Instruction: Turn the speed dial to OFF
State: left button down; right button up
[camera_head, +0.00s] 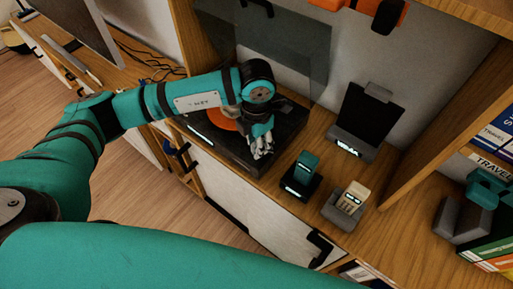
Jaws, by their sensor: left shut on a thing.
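A dark record player (205,146) sits on the wooden cabinet top, with part of an orange disc (224,119) showing under my left arm. Its tinted clear lid (275,50) stands raised behind it. My left gripper (262,152) points down at the right front part of the record player. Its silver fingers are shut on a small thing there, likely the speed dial. The fingers hide the dial, so its setting cannot be read. My right gripper is not in view.
Right of the record player stand a teal handset (306,167) in a dark base, a cream handset (352,196) in a grey base, and a black panel on a stand (367,115). An upright wooden divider (440,115) and books (490,258) are farther right.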

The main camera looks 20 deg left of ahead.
pick_arm(q)
jog(key=shift+m+b, duration=0.7)
jog(key=c, duration=1)
grip_release()
jog(key=shift+r, duration=0.15)
notch_tip(320, 180, up, 12)
jog(key=shift+f, duration=0.1)
jog(key=shift+f, duration=0.1)
